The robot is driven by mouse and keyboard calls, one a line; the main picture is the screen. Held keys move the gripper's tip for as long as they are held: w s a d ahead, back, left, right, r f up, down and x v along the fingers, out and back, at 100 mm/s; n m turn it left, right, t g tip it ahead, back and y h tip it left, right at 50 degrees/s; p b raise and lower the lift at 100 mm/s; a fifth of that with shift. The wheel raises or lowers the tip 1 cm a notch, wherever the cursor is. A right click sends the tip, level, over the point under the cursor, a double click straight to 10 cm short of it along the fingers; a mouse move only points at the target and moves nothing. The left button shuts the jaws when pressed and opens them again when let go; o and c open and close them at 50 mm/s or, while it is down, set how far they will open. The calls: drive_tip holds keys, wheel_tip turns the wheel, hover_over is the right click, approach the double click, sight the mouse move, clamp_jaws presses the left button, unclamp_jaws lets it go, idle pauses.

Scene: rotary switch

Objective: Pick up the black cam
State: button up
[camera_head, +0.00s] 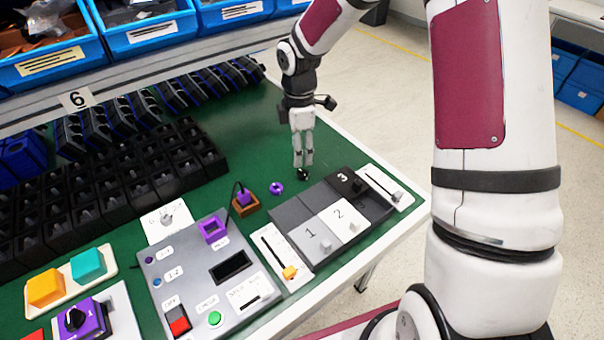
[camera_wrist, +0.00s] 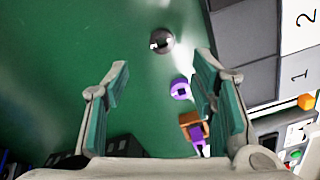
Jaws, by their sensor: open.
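The black cam (camera_head: 303,175) is a small dark round piece with a slot, lying on the green tabletop. In the wrist view the black cam (camera_wrist: 161,41) lies past my fingertips, near the top middle. My gripper (camera_head: 303,160) points down close above the cam in the head view. In the wrist view my gripper (camera_wrist: 163,72) is open, with green-padded fingers wide apart and nothing between them. The head view does not clearly show the height gap to the cam.
A purple ring (camera_head: 277,188) lies near the cam, and a brown block with a purple plug (camera_head: 245,201) stands beyond it. The grey numbered panel (camera_head: 288,214) and control box (camera_head: 215,262) are near. Black bins (camera_head: 120,165) line the left. The green table (camera_head: 245,140) has bare room.

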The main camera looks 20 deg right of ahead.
sight(303, 169)
drive_tip(key=shift+s+d+f, duration=0.1)
drive_tip(key=shift+d+f, duration=0.1)
drive_tip(key=shift+f, duration=1.7)
drive_tip(key=shift+s+d+f, duration=0.1)
drive_tip(key=shift+d+f, duration=0.1)
drive_tip(key=shift+f, duration=1.7)
drive_tip(key=c, duration=0.9)
